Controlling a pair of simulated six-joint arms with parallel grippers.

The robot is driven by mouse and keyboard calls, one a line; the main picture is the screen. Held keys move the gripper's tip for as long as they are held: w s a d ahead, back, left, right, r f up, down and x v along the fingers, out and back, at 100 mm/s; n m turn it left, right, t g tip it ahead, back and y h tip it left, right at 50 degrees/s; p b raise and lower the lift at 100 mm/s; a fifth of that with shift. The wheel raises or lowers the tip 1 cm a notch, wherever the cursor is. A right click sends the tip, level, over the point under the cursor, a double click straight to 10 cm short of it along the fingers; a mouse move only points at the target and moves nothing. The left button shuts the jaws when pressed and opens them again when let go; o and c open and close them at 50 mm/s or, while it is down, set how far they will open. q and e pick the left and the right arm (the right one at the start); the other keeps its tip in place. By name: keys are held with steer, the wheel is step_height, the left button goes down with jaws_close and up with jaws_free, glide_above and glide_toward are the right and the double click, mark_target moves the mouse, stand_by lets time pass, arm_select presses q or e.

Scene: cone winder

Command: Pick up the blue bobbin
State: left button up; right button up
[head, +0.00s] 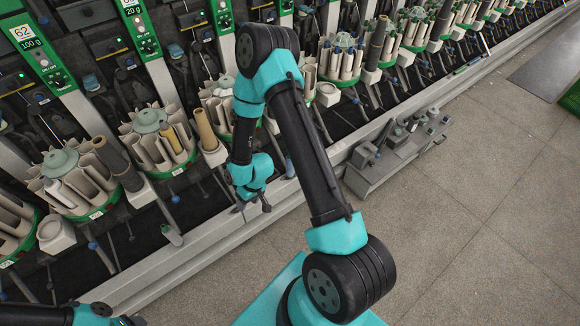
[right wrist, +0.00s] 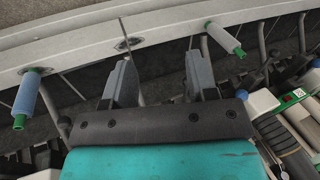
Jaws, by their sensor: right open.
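The blue bobbin (right wrist: 27,98), a pale blue cylinder with green ends, is at the left of the right wrist view, hanging by the pale rail and outside the fingers. My right gripper (right wrist: 161,62) is open, with nothing held between its fingers. It also shows in the head view (head: 252,205), low by the machine's front edge.
A whitish bobbin (right wrist: 225,37) with green ends is at the upper right of the right wrist view. A pale rail (right wrist: 75,52) and thin metal rods are near my fingers. A grey parts tray (head: 375,178) stands beside the machine.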

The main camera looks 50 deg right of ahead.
steer(key=w+d+n+h, duration=0.1)
steer(key=w+d, duration=0.4)
steer(key=d, duration=0.2)
steer(key=w+d+n, duration=0.1)
steer(key=w+d, duration=0.3)
steer(key=d, duration=0.4)
steer(key=w+d+r+h, duration=0.1)
steer(key=d+r, duration=0.1)
steer(key=d, duration=0.8)
steer(key=w+d+r+n+g+h, duration=0.1)
steer(key=w+d, duration=0.1)
steer(key=d, duration=0.8)
steer(key=shift+d+r+h, duration=0.4)
steer(key=shift+w, duration=0.1)
step_height(320, 180, down, 12)
steer(key=shift+f, duration=0.1)
steer(key=shift+a, duration=0.1)
steer(key=shift+s+a+f, duration=0.1)
steer(key=shift+s+f, duration=0.05)
steer(key=shift+f, duration=1.15)
steer(key=shift+s+a+f, duration=0.1)
steer(key=shift+s+f, duration=0.05)
steer(key=shift+f, duration=1.15)
